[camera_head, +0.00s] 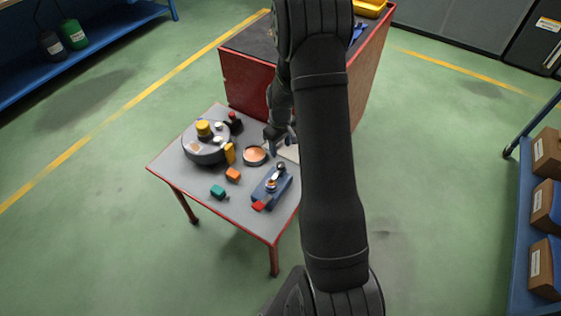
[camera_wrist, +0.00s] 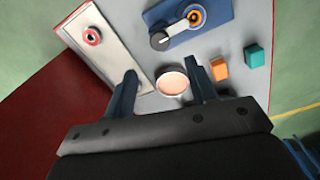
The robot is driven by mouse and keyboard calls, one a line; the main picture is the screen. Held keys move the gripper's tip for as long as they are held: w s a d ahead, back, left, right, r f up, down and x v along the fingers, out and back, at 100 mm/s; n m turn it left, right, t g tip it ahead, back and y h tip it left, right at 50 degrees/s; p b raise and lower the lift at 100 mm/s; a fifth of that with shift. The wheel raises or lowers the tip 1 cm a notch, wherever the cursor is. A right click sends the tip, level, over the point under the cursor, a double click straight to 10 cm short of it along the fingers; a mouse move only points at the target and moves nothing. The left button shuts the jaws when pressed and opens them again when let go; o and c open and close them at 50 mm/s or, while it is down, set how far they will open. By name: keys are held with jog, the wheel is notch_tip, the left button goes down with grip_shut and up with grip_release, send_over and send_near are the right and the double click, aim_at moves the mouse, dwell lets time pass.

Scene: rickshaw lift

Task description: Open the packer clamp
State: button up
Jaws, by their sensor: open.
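A blue device (camera_head: 271,187) that looks like the packer clamp sits near the table's front right edge. It has a dark-knobbed lever, a round part on top and a red end. In the wrist view the blue device (camera_wrist: 200,24) is at the top, beyond my fingertips, with its dark knob to the left and an orange-ringed round part to the right. My gripper (camera_head: 280,141) is above the table's right back part, behind the device. In the wrist view my gripper (camera_wrist: 161,74) is open and empty, its fingers apart and clear of the device.
A shallow round dish (camera_head: 255,155) lies close below my gripper. A pale plate (camera_wrist: 108,48) with a red ring is beside it. Orange (camera_head: 233,173) and teal (camera_head: 218,191) blocks and a grey round unit (camera_head: 205,151) stand left. A red cabinet (camera_head: 245,84) stands behind the table.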

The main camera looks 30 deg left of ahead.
aim_at(280, 164)
notch_tip(280, 164, down, 9)
jog(key=shift+f, duration=0.1)
dwell(0.3)
jog(key=c, duration=1)
